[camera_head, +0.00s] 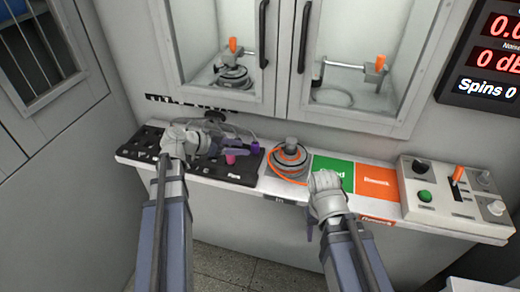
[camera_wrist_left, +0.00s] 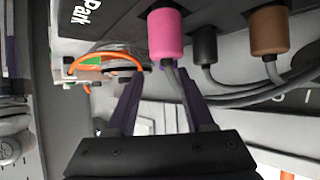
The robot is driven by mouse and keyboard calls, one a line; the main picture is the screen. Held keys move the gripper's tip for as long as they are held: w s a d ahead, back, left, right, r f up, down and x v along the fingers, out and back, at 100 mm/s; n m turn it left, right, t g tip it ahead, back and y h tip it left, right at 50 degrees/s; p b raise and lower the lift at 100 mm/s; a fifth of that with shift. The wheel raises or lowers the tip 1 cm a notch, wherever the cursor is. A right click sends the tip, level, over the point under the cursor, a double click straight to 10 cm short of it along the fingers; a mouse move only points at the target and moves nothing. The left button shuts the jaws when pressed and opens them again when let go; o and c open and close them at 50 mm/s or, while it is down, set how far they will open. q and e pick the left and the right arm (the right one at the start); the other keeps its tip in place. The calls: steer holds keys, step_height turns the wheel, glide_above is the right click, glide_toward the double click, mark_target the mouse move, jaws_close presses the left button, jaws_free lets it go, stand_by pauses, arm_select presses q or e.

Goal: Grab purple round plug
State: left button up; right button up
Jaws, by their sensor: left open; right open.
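A small purple round plug (camera_head: 255,148) stands on the black panel (camera_head: 243,178) in the head view, near the panel's right end. My left gripper (camera_head: 236,147) is open over the panel, just left of the purple plug and close above a pink plug (camera_head: 231,158). In the left wrist view the open, empty fingers (camera_wrist_left: 161,88) point toward the pink plug (camera_wrist_left: 165,35) and its grey cable. I cannot make out the purple plug in that view. My right gripper (camera_head: 310,228) is at the counter's front edge, mostly hidden behind its own wrist.
Black (camera_wrist_left: 204,45) and brown (camera_wrist_left: 269,32) plugs with cables sit right of the pink one in the wrist view. A hub motor (camera_head: 289,158) with orange wire, green (camera_head: 333,172) and orange (camera_head: 381,183) pads, and a control box (camera_head: 440,192) line the counter. Cabinet doors (camera_head: 220,55) rise behind.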

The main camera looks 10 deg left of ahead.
mark_target(252, 145)
arm_select(q)
steer(key=shift+w+a+r, duration=0.1)
steer(key=shift+w+a, duration=0.3)
steer(key=shift+a, duration=0.05)
steer(key=shift+b+x, duration=0.65)
steer(key=shift+x, duration=0.65)
steer(key=shift+w+d, duration=0.1)
arm_select(e)
steer(key=shift+w+f, duration=0.25)
steer(key=shift+f, duration=0.5)
arm_select(q)
steer(key=b+x, duration=0.2)
steer(key=x, duration=0.3)
steer(key=shift+w+d+r, duration=0.1)
steer(key=shift+w+r, duration=0.05)
steer(key=shift+r, duration=0.05)
arm_select(e)
step_height(252, 145, down, 2)
steer(key=shift+f, duration=0.1)
arm_select(q)
jaws_close()
